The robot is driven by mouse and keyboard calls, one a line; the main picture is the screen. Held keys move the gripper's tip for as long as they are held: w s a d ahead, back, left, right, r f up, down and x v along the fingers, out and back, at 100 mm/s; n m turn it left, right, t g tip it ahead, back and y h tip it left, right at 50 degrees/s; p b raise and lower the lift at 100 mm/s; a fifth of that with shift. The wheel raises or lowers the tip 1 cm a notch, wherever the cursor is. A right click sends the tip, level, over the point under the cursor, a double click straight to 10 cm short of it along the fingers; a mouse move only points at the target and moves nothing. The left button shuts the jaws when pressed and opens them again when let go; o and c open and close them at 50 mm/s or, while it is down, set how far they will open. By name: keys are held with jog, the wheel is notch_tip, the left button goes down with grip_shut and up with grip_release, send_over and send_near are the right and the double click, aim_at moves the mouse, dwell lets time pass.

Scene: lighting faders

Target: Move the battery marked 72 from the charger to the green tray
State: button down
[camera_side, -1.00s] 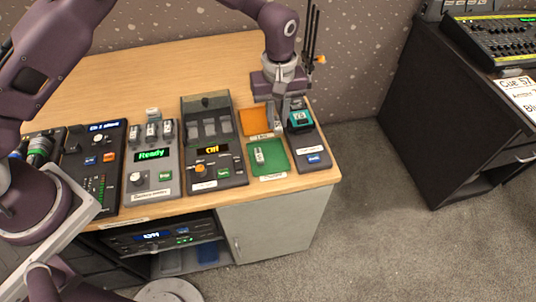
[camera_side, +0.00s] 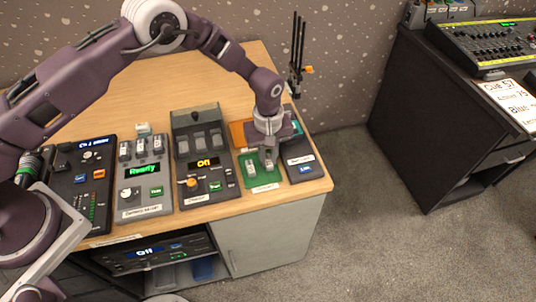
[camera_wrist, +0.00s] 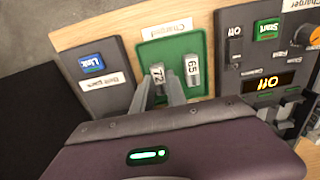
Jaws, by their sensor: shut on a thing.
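The battery marked 72 (camera_wrist: 158,74) is between the fingertips of my gripper (camera_wrist: 160,88), which is shut on it. In the wrist view it is over the green tray (camera_wrist: 150,52), left of a battery marked 65 (camera_wrist: 192,68) that lies in the tray. In the side view my gripper (camera_side: 269,152) points down at the right part of the green tray (camera_side: 263,181), and the other battery (camera_side: 250,170) is at its left. I cannot tell whether battery 72 touches the tray floor. The charger (camera_side: 206,187) is left of the tray, its display reading Off.
An orange tray (camera_side: 238,133) lies behind the green one, partly hidden by my gripper. A dark box with a blue Link button (camera_side: 305,169) stands right of the tray. A battery station reading Ready (camera_side: 143,190) is left of the charger. The desk's back left is clear.

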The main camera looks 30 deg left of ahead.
aim_at(268, 160)
jog(key=shift+f, duration=0.25)
jog(key=c, duration=1.3)
grip_release()
jog(key=shift+c, duration=0.2)
notch_tip(268, 160, up, 13)
jog(key=shift+r, duration=0.2)
